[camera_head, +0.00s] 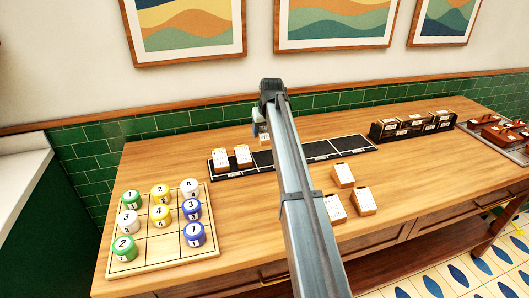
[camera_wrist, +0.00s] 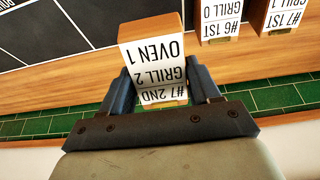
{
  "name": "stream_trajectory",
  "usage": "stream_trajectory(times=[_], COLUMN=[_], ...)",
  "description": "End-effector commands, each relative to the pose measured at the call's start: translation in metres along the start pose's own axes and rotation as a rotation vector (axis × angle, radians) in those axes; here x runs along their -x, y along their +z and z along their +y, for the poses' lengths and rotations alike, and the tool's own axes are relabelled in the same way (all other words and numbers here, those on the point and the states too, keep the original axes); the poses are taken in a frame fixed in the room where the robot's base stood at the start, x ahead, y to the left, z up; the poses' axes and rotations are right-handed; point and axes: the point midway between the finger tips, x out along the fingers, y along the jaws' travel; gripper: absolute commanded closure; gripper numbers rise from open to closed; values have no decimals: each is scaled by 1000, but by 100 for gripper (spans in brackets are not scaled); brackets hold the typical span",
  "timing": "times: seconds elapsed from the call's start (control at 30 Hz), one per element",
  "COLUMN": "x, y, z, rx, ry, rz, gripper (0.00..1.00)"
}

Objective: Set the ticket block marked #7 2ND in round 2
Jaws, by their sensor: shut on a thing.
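The ticket block marked #7 2ND (camera_wrist: 160,68), with GRILL 2 and OVEN 1 on its white label, is between the two fingers of my gripper (camera_wrist: 160,92) in the wrist view. My gripper is shut on it. In the head view my arm hides most of the gripper, and a small part of a block (camera_head: 259,128) shows beside the arm. A black strip (camera_head: 331,148) divided by white lines lies along the back of the counter. Two blocks, #6 1ST (camera_wrist: 219,20) and #7 1ST (camera_wrist: 282,15), stand at its left end in the head view.
Three loose blocks (camera_head: 342,175) lie on the wooden counter (camera_head: 260,225) right of my arm. A black rack (camera_head: 412,125) with several blocks stands at back right. A grid board (camera_head: 160,245) with several numbered coloured pieces is at left. Green tiles (camera_head: 185,122) line the wall behind.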

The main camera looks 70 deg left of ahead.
Motion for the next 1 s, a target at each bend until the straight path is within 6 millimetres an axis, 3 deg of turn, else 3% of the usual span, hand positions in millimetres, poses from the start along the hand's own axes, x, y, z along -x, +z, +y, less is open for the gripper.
stream_trajectory(times=[0.2,0.63,1.0], x=[-33,-70,-75], y=[14,30,31], z=[0,0,0], rx=[0,1,1], ry=[-1,-1,-1], rz=[-1,1,2], gripper=[72,72,72])
